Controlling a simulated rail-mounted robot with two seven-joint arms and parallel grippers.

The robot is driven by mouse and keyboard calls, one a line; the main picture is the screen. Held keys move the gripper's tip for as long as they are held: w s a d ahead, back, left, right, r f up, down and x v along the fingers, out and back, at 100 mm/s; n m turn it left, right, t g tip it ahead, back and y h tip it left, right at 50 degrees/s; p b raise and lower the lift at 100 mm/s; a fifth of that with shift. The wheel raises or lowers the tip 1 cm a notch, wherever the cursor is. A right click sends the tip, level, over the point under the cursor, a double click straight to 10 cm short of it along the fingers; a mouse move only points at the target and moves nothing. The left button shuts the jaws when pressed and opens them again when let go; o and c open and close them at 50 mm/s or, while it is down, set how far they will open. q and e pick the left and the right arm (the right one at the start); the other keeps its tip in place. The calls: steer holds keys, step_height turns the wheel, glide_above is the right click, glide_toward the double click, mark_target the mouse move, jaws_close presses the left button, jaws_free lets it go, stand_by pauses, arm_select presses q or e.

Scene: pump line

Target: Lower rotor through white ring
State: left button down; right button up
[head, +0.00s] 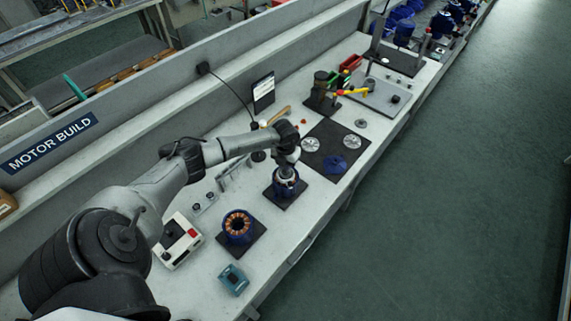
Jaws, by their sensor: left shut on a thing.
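My left gripper (286,171) points down from the end of my left arm, directly over a blue motor housing (285,190) on a dark square mat. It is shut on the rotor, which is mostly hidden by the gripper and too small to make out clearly. A pale band, likely the white ring, shows at the top of this housing under the fingers. I cannot tell how deep the rotor sits in it. My right gripper is not in view.
A blue stator with copper windings (238,224) stands on another mat nearer me. A red-buttoned box (178,241) and a teal device (233,280) lie near it. A dark mat (323,158) beyond holds metal discs and a blue part (336,163). A dark press-like stand (322,91) is farther back.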

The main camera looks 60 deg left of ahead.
arm_select(q)
steer(key=c, duration=1.5)
jaws_free()
steer(key=o, duration=0.7)
steer(key=shift+f, duration=0.1)
steer(key=shift+c, duration=0.2)
step_height(320, 180, up, 3)
steer(key=shift+f+p, duration=0.15)
steer(key=shift+p, duration=1)
steer(key=shift+r+p, duration=0.9)
steer(key=shift+r, duration=0.35)
